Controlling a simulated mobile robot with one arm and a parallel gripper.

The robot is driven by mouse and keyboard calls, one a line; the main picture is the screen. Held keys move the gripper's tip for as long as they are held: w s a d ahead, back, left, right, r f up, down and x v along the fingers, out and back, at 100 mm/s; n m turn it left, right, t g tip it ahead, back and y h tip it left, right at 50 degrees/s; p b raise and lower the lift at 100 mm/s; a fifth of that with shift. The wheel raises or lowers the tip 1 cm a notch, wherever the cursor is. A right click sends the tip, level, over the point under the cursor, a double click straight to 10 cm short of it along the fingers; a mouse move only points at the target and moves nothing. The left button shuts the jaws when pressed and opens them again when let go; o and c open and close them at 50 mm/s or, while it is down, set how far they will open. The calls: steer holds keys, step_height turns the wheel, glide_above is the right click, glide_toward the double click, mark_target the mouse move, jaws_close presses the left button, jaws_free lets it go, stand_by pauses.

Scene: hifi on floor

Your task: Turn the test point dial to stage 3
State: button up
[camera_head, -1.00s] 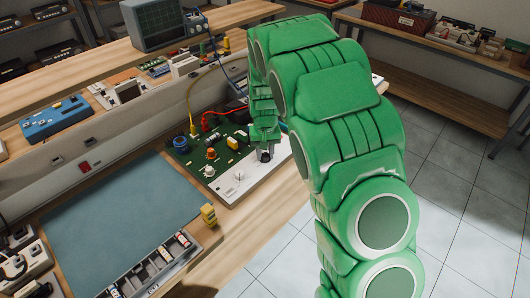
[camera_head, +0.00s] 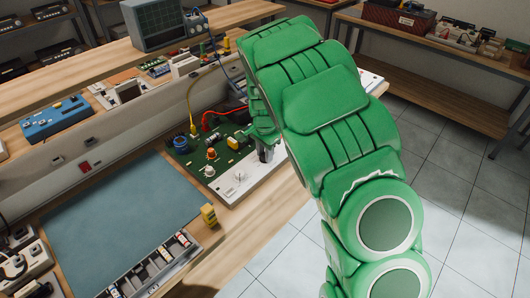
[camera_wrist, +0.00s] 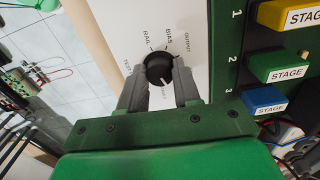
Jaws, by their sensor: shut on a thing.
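The black dial (camera_wrist: 159,66) stands on a white panel in the wrist view. The words RAIL, BIAS and OUTPUT are printed around its far side; lettering on the near side is partly hidden. A light pointer line on the dial faces toward my gripper, slightly right. My gripper (camera_wrist: 158,82) is shut on the dial, one grey finger on each side. In the head view my gripper (camera_head: 266,153) reaches down to the white panel (camera_head: 232,188), and the dial is mostly hidden by the fingers.
Beside the panel is a green circuit board (camera_head: 190,160) with components and wires. Yellow (camera_wrist: 288,15), green (camera_wrist: 277,67) and blue (camera_wrist: 264,100) STAGE tags sit by numbers 1, 2 and 3. A blue-grey mat (camera_head: 125,220) and a parts tray (camera_head: 155,268) lie left.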

steer(key=shift+m, duration=2.2)
steer(key=o, duration=1.1)
steer(key=shift+c, duration=0.2)
steer(key=shift+r, duration=0.15)
step_height(320, 180, up, 8)
steer(key=shift+f, duration=0.2)
